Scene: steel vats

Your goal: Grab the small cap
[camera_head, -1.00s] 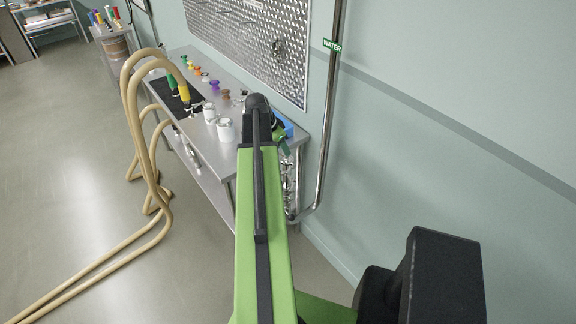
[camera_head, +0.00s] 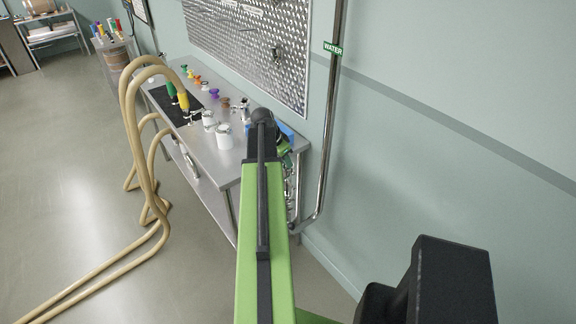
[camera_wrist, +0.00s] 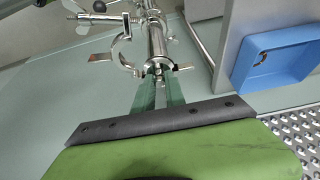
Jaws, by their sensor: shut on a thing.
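In the wrist view, my gripper (camera_wrist: 159,77) has its two green fingers close together at the lower end of a steel pipe fitting (camera_wrist: 156,38). They are shut on a small shiny steel cap (camera_wrist: 158,66) at that end. The cap is mostly hidden by the fingertips, and I cannot tell whether it is still joined to the fitting. An open clamp ring (camera_wrist: 121,52) hangs beside the fitting on its left. In the head view, my arm hides most of the gripper and the cap at the right end of the steel table.
A blue tray (camera_wrist: 281,58) lies right of the fitting. The steel table (camera_head: 203,150) holds white canisters (camera_head: 224,137), coloured caps and a black mat. A vertical steel pipe (camera_head: 333,100) runs along the wall. Beige hoses (camera_head: 128,110) loop left of the table.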

